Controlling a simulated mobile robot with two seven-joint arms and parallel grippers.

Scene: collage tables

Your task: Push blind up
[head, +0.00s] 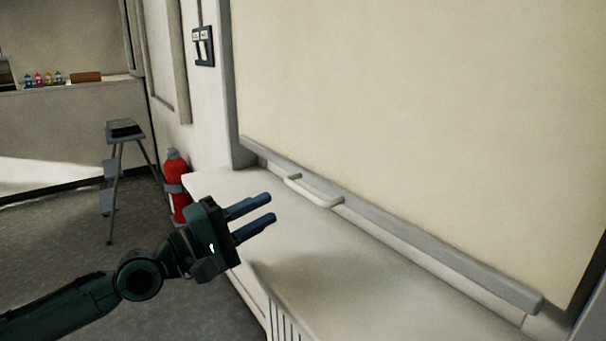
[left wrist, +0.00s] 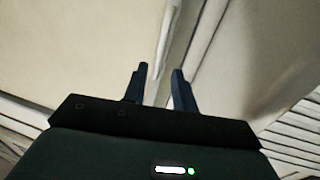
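The blind (head: 420,110) is a large cream panel, drawn down in front of me in the head view. A grey bar (head: 440,252) runs along its bottom edge, a little above the ledge. A white handle (head: 315,192) sticks out from the left part of this bar. My left gripper (head: 272,207) is open and empty, to the left of the handle and apart from it in the picture. In the left wrist view its two fingers (left wrist: 158,80) are parted, with the cream blind (left wrist: 70,50) beyond them. My right gripper is not in view.
A pale ledge (head: 330,270) runs below the blind. A red fire extinguisher (head: 176,187) and a grey step stool (head: 125,130) stand at the left. A dark switch panel (head: 204,46) is on the wall. Small bottles (head: 45,78) stand on a far counter.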

